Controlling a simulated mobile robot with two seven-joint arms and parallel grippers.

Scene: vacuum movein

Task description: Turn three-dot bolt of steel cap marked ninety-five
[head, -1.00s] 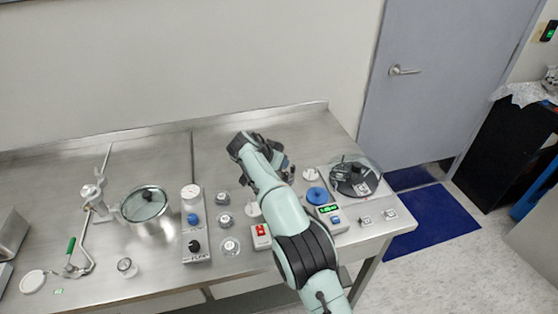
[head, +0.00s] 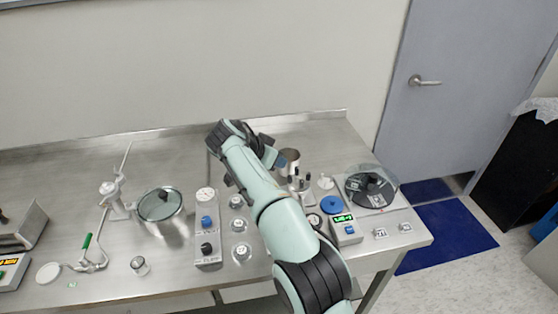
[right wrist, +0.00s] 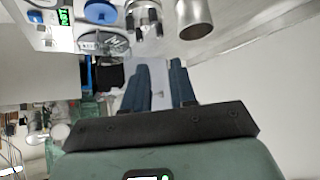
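Several small steel caps stand in a column on the bench in the head view, at the back (head: 236,201), middle (head: 238,225) and front (head: 241,252). Their markings and bolt dots are too small to read, so I cannot tell which is marked ninety-five. My right gripper (head: 262,143) is above the bench's back part, clear of these caps, and partly hidden by its own arm. In the right wrist view its two fingers (right wrist: 158,82) are apart with nothing between them. My left gripper is not in view.
An open steel cylinder (head: 288,158) stands close to my right gripper; it also shows in the right wrist view (right wrist: 194,24). A lidded pot (head: 161,212), grey control box (head: 208,246), blue disc (head: 331,205) and black rotor (head: 371,187) crowd the bench. The back left is clear.

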